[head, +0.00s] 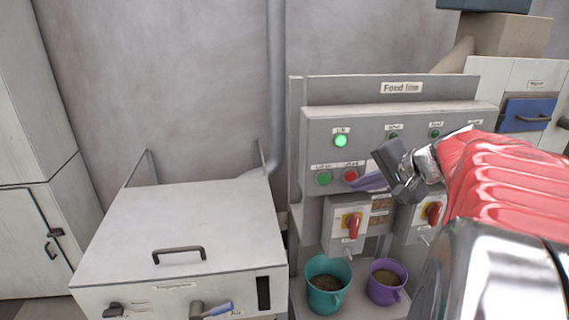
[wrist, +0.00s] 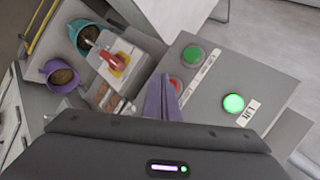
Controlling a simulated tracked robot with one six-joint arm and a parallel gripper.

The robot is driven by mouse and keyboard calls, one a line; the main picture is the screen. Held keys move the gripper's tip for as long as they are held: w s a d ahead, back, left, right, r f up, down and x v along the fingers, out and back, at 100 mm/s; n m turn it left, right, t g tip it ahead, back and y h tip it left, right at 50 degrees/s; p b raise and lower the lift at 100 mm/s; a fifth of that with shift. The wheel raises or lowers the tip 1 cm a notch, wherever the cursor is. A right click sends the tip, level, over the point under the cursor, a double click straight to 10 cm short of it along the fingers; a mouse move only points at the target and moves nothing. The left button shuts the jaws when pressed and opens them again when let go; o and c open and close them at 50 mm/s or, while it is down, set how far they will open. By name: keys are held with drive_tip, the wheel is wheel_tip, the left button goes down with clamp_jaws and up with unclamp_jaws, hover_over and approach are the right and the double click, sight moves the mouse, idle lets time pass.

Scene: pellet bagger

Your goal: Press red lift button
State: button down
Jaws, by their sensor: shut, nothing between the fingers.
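The red button (head: 350,175) sits on the sloping grey "Feed line" panel (head: 400,88), just right of a green button (head: 323,178). In the wrist view, the red button (wrist: 176,85) is partly hidden behind my purple fingers, and the green button (wrist: 192,56) is beyond it. Above the pair is a lit green lamp (head: 341,141), labelled "Lift" in the wrist view. My gripper (head: 362,182) is shut and empty, its fingertips close to the red button's lower right. I cannot tell whether they touch it.
Below the panel are red rotary handles (head: 353,226) on boxes, over a teal cup (head: 326,284) and a purple cup (head: 386,281) of pellets. A grey lidded box (head: 180,235) stands at left. More lamps (head: 434,133) are on the panel's right.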

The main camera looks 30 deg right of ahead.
drive_tip(key=shift+w, duration=0.1)
drive_tip(key=shift+w+d, duration=0.15)
drive_tip(key=shift+w, duration=0.2)
drive_tip(key=shift+w+d, duration=0.1)
drive_tip(key=shift+w, duration=0.2)
idle(0.8)
drive_tip(key=shift+s, duration=0.1)
drive_tip(key=shift+s+a, duration=0.25)
drive_tip(key=shift+s, duration=0.4)
drive_tip(key=s+a, duration=0.1)
drive_tip(key=s, duration=0.4)
drive_tip(key=shift+s+a, duration=0.35)
drive_tip(key=shift+s, duration=0.05)
idle(0.5)
